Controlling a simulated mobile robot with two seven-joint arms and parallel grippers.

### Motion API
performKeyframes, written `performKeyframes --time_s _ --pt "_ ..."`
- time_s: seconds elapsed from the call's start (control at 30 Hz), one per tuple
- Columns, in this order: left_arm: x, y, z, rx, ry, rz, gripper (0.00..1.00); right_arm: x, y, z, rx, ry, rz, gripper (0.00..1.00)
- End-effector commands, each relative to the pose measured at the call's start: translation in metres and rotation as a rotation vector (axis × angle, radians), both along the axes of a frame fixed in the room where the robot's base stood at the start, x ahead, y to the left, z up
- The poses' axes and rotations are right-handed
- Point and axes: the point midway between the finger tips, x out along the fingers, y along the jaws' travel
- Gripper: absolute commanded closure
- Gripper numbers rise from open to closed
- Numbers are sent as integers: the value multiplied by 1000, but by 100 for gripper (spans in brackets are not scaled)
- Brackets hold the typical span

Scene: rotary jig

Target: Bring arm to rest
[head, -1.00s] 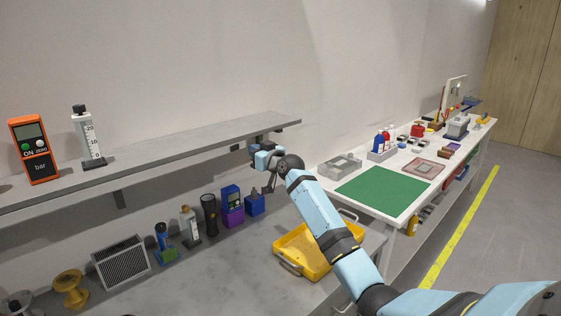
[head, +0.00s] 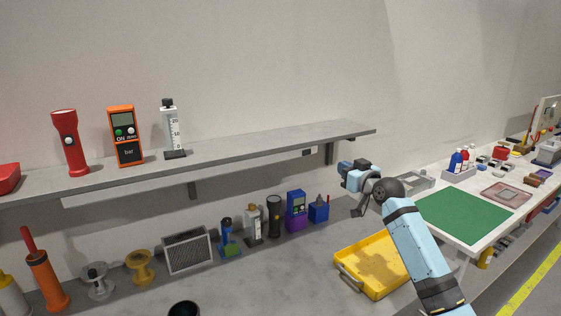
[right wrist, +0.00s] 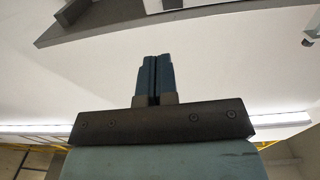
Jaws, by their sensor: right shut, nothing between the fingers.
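My right arm reaches in from the lower right of the head view, and its gripper (head: 347,170) is at the far end, in the air below the right end of the wall shelf. In the right wrist view the two blue fingers (right wrist: 155,75) are together, with nothing between them. My left gripper is in neither view.
A grey wall shelf (head: 240,146) carries a red flashlight (head: 67,143), an orange meter (head: 125,136) and a white gauge (head: 172,130). Below, the grey bench holds several tools and a yellow tray (head: 375,265) beside my arm. A white table with a green mat (head: 463,216) stands right.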

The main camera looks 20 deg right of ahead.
Motion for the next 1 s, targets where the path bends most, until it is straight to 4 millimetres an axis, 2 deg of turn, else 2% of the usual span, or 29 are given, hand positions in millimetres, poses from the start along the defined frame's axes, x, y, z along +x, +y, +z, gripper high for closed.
performKeyframes --time_s 0.13,0.23,0.27,0.37,0.47,0.5,0.57,0.6,0.67,0.7,0.77,0.83,0.9,1.0 --pt "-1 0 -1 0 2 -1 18 0 1 -3 0 4 1 100" --pt "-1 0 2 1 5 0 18 -5 12 -22 -10 30 6 100" --pt "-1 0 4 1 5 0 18 -7 18 -31 -14 44 9 100" --pt "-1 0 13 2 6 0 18 -24 47 -81 -34 112 23 100" --pt "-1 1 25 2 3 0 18 -55 83 -138 -59 190 43 100" --pt "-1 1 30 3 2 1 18 -71 99 -161 -67 222 53 100" --pt "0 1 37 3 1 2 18 -96 121 -192 -80 265 67 100" --pt "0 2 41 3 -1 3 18 -115 137 -212 -85 295 78 100" --pt "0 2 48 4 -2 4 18 -145 160 -238 -93 335 95 100" --pt "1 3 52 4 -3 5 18 -167 175 -254 -97 363 107 100" --pt "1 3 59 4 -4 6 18 -201 198 -274 -100 402 124 100" --pt "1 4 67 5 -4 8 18 -243 224 -294 -101 446 145 100" --pt "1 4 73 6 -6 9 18 -285 248 -307 -100 483 163 100" --pt "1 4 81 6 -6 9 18 -335 277 -318 -93 527 185 100"
